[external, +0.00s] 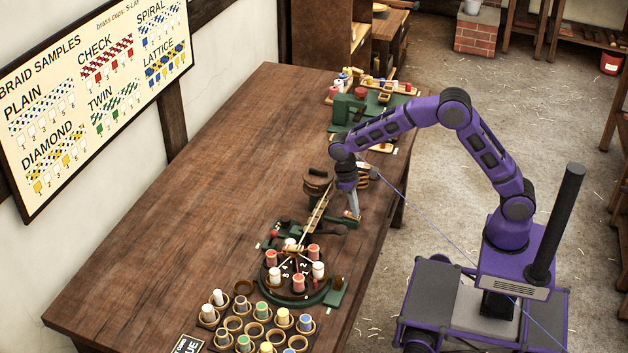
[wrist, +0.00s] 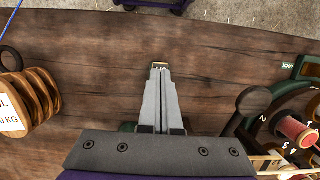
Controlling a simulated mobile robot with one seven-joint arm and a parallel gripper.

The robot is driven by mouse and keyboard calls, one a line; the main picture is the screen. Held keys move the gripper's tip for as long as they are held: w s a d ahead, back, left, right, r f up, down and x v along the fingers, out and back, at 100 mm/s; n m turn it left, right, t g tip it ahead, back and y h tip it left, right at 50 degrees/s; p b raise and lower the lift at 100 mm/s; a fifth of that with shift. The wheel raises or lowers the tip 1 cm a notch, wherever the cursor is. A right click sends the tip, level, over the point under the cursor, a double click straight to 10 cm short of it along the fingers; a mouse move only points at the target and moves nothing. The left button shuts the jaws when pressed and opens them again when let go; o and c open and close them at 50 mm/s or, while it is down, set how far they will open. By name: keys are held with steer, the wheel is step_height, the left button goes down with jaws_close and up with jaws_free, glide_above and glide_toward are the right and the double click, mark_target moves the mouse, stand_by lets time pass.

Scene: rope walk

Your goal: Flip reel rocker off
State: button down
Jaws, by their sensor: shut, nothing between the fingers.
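My gripper (external: 354,214) is shut and empty, pointing down over the right part of the bench. In the wrist view its fingertips (wrist: 160,68) are together, right at a small brass-edged plate (wrist: 160,64) with dark and pale marks. This may be the reel rocker; the fingers hide most of it, and I cannot tell its position or whether they touch it. A green base (external: 345,223) shows just by the fingers in the external view. A dark reel (external: 318,180) stands to the left of the gripper.
A green braiding stand (external: 322,294) with red and white bobbins stands nearer the camera, beside a tray of spools (external: 235,325). A green machine (external: 348,109) stands farther back. The bench's left side (external: 190,210) is clear.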

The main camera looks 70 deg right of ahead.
steer(key=shift+w+f, duration=0.1)
steer(key=shift+w+p, duration=0.45)
steer(key=shift+w, duration=0.3)
steer(key=p+v, duration=0.5)
steer(key=v, duration=0.9)
